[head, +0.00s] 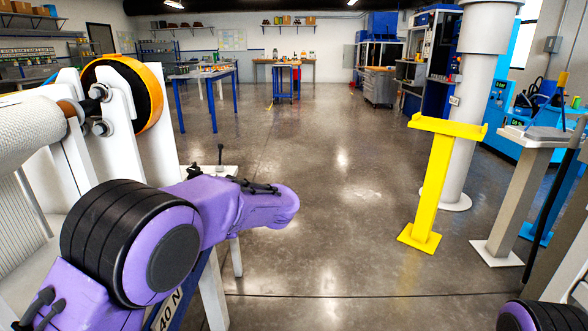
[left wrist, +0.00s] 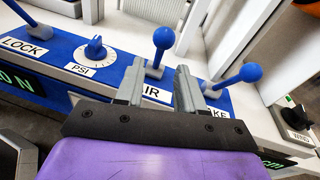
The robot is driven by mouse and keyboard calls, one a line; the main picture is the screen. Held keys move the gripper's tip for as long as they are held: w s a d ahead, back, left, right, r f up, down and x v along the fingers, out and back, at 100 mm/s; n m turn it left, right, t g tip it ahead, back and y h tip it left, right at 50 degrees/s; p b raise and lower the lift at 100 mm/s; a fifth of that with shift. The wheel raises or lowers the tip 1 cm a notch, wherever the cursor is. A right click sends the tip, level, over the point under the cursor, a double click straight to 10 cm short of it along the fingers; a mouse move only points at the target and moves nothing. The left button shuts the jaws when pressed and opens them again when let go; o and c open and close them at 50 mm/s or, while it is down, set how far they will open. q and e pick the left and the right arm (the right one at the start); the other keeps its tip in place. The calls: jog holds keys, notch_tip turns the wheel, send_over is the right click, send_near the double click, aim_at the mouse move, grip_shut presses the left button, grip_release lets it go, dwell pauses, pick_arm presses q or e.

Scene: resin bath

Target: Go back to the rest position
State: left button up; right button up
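My left gripper (left wrist: 160,72) shows in the left wrist view with its two grey fingers apart and nothing held between them. Past the fingertips is a blue control panel (left wrist: 62,55). A blue ball-topped lever (left wrist: 163,38) rises in line with the gap; I cannot tell whether its stem is between the fingers. A second ball lever (left wrist: 251,72) leans right, near the right finger. The fingers partly cover the panel's labels. In the head view my purple left arm reaches in from the left, its gripper not visible. Only a bit of my right arm shows at bottom right.
A white-framed machine with a fabric roll (head: 25,128) and orange-rimmed wheel (head: 150,95) stands close on the left. A yellow stand (head: 437,180), a grey stand (head: 515,195) and a column (head: 472,110) are on the right. The middle floor (head: 320,170) is clear.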

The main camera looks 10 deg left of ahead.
pick_arm(q)
jog(key=x, duration=0.7)
jog(key=shift+s+a+f, duration=0.1)
jog(key=shift+a, duration=0.1)
jog(key=shift+f, duration=0.1)
